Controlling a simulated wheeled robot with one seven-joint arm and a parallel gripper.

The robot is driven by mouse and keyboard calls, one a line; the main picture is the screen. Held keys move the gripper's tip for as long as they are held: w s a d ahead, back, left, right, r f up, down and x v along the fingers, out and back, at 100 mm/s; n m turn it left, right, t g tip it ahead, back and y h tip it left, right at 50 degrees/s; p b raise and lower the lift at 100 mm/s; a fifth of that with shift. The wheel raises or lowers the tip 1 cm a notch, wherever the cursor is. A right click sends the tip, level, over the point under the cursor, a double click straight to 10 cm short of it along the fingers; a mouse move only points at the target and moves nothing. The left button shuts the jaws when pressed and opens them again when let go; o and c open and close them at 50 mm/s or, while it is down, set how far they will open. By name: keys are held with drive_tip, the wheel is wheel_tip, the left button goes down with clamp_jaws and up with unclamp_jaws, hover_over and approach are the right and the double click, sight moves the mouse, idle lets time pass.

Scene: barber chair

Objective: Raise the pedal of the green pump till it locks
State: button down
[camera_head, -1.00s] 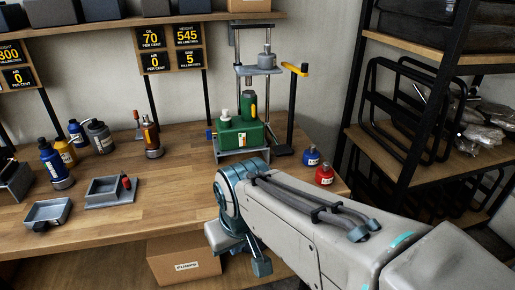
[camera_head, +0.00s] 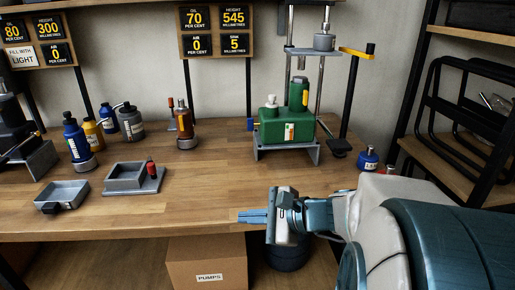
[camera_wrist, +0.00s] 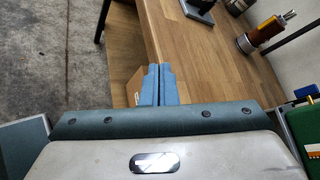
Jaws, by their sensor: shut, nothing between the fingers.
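The green pump (camera_head: 287,128) stands on a grey metal stand at the back right of the bench, with a green cylinder on top. A dark flat pedal-like piece (camera_head: 338,148) lies low at its right; I cannot tell whether this is its pedal, or whether it is locked. Part of the green pump also shows at the right edge of the wrist view (camera_wrist: 304,122). My gripper (camera_head: 252,216) is shut and empty, its blue fingers pointing left by the bench's front edge, apart from the pump. The fingers also show in the wrist view (camera_wrist: 158,84).
A press frame with a yellow lever (camera_head: 357,52) rises behind the pump. A small blue bottle (camera_head: 368,158) stands right of it. Grey trays (camera_head: 133,178) and several bottles occupy the left. Bare wood lies before the pump. A cardboard box (camera_head: 207,262) sits below.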

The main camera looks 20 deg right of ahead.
drive_tip(key=d+f+m+t+h, duration=0.1)
drive_tip(key=d+m+t+h, duration=0.2)
drive_tip(key=d+m, duration=0.3)
drive_tip(key=w+d+f+m+t+h+b, duration=0.1)
drive_tip(key=d+m+t+h, duration=0.3)
drive_tip(key=d, duration=0.9)
drive_tip(key=w+d+f+m+t+h, duration=0.1)
drive_tip(key=d+m+t+h, duration=0.3)
drive_tip(key=d+m+h, duration=0.3)
drive_tip(key=shift+w+d+m, duration=0.2)
drive_tip(key=shift+d+m, duration=1.15)
drive_tip(key=shift+m, duration=0.05)
drive_tip(key=x, duration=0.6)
drive_tip(key=shift+w, duration=0.4)
drive_tip(key=shift+h, duration=0.3)
drive_tip(key=r, duration=0.4)
drive_tip(key=shift+w+d+p, duration=0.2)
drive_tip(key=shift+w+p, duration=0.1)
drive_tip(key=shift+p, duration=0.1)
